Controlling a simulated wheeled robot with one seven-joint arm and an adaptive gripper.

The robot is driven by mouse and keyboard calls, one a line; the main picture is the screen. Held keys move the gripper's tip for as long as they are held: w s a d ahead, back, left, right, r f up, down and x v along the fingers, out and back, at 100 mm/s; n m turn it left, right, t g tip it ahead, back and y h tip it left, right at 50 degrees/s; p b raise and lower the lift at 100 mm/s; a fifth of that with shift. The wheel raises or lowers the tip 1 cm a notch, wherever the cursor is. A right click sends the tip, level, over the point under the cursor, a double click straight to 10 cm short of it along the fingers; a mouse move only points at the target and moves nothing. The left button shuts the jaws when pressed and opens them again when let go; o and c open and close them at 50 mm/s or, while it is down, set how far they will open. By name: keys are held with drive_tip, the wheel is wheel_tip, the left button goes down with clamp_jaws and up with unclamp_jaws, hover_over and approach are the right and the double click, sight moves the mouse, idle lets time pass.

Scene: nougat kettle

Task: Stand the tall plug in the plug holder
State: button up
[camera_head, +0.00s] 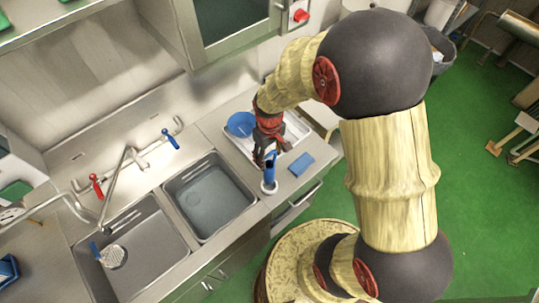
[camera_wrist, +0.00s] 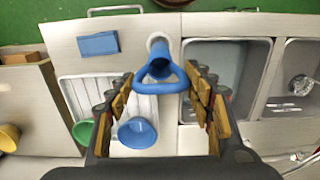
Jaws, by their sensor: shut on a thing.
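The tall plug is a blue tube with a looped handle; it shows in the head view (camera_head: 269,172) and in the wrist view (camera_wrist: 158,68). My gripper (camera_head: 268,150) is shut on its handle, with a finger on each side of the loop in the wrist view (camera_wrist: 163,88). The plug looks about upright. The white round plug holder (camera_head: 269,188) is at the plug's lower end, on the counter beside the sink; its rim shows around the tube in the wrist view (camera_wrist: 152,37). I cannot tell how deep the plug sits in it.
A white drainer tray (camera_head: 296,128) behind holds a blue cup (camera_head: 240,124) and a green cup (camera_wrist: 83,132). The right sink basin (camera_head: 210,197) is close on the left. A yellow cup (camera_wrist: 9,138) stands farther off.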

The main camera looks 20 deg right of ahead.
sight(269, 164)
drive_tip(key=shift+f, duration=0.25)
drive_tip(key=shift+f+b, duration=2.3)
drive_tip(key=shift+f, duration=0.8)
drive_tip(key=shift+f+b, duration=0.45)
drive_tip(key=shift+f, duration=0.1)
drive_tip(key=o, duration=1.8)
wheel_tip(269, 164, up, 12)
